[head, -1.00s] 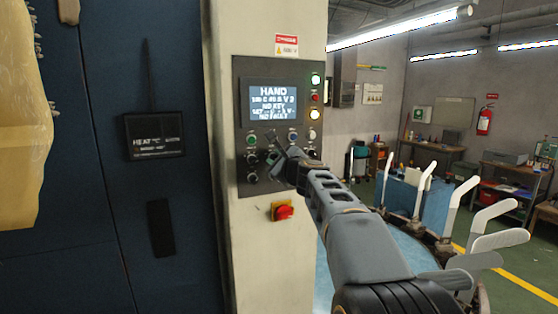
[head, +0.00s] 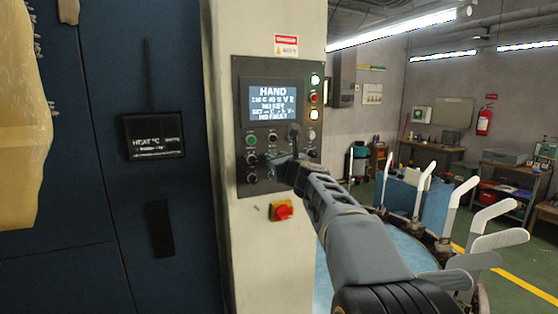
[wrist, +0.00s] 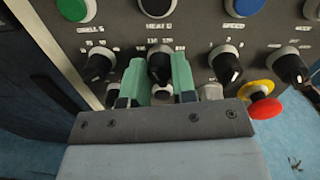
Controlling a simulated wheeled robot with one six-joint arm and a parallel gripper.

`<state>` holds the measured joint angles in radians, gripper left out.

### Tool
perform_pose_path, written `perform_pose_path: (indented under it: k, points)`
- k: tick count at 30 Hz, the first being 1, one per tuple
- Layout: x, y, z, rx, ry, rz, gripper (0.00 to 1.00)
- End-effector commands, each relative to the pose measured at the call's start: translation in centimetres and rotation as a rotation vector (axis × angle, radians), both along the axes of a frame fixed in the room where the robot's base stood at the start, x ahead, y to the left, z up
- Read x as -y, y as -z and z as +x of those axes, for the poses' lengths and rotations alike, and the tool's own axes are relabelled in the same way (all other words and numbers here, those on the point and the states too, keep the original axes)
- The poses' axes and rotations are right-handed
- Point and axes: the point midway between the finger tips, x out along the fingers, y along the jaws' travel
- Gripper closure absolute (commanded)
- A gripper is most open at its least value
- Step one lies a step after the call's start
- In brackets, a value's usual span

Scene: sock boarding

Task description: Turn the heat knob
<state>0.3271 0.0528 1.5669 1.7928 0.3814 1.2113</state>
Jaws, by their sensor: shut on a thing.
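The black heat knob (wrist: 160,72) sits between the two green fingers of my gripper (wrist: 158,62) in the wrist view. A small label above it seems to read HEAT. The gripper is shut on this knob, one finger on each side. In the head view my gripper (head: 292,160) is at the lower middle of the control panel (head: 242,120) and hides the knob.
Other black knobs stand close by: one at left (wrist: 98,65), one at right (wrist: 225,62). A red emergency button (wrist: 264,106) with a yellow collar is at lower right. Coloured push buttons line the row above. A lit display (head: 273,102) is above my gripper.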

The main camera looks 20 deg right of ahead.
Motion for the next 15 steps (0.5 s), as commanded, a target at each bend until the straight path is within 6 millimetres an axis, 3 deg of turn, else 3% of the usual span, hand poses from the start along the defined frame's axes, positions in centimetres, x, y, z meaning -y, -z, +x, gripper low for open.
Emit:
perform_pose_path:
  k: [15]
  points:
    - [0.06,-0.12,-0.02,0.004,0.000,0.467,0.98]
